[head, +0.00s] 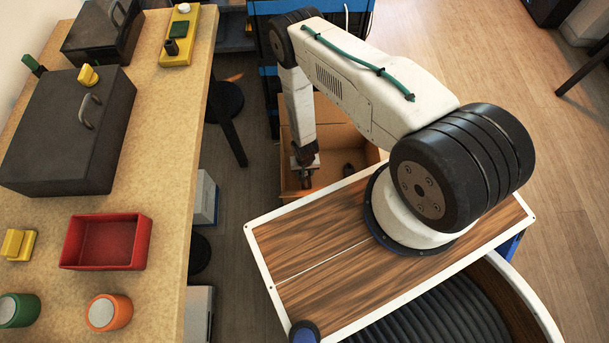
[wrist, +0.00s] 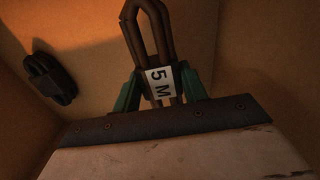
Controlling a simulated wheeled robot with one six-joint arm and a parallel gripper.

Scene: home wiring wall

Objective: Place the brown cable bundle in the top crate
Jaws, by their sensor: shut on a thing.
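In the wrist view, the brown cable bundle (wrist: 146,30) is a loop with a white label reading "5 M". My gripper (wrist: 157,86) is shut on it, with a green finger on each side of the label. An orange-brown crate (wrist: 240,60) surrounds the bundle in this view, with its walls on both sides. In the head view, my gripper (head: 305,172) points down inside the open crate (head: 345,140) beside my base. Whether the bundle touches the crate floor cannot be told.
A dark coiled bundle (wrist: 50,78) lies in the crate at the left of the wrist view. A workbench (head: 165,130) at the left of the head view holds a dark case (head: 60,140), a red tray (head: 106,267) and orange and green round items. Wooden floor is open at right.

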